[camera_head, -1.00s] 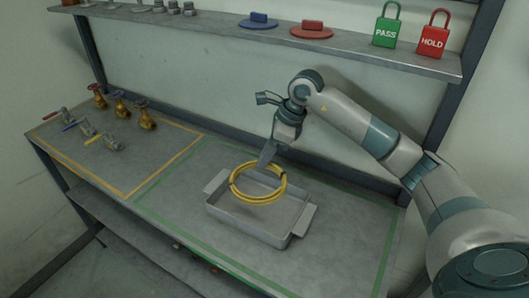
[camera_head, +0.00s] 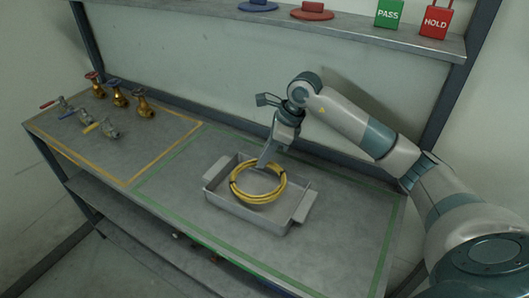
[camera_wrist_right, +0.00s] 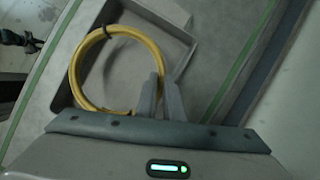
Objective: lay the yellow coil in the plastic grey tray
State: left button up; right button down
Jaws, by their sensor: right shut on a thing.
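The yellow coil (camera_head: 258,199) is a ring of hose with a dark tie. It shows over the plastic grey tray (camera_head: 273,221) inside the green outline; I cannot tell whether it touches the tray floor. My right gripper (camera_head: 264,163) is shut on the coil's far edge and points down from above. In the right wrist view the fingers (camera_wrist_right: 160,98) hold the near-right side of the coil (camera_wrist_right: 77,62), and the tray (camera_wrist_right: 172,33) lies beyond and below it. My left gripper is not in view.
Several brass and steel valves (camera_head: 117,99) stand inside the yellow outline at the left of the bench. A shelf (camera_head: 360,30) above carries blue and red discs and PASS (camera_head: 388,14) and HOLD (camera_head: 436,22) locks. The bench right of the tray is clear.

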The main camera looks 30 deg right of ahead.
jog(key=shift+f+b, duration=0.35)
jog(key=shift+f, duration=0.75)
jog(key=c, duration=1.8)
grip_release()
jog(key=p+v, duration=0.4)
jog(key=v, duration=0.8)
jog(key=shift+s+a+f, duration=0.1)
jog(key=shift+s+a, duration=0.05)
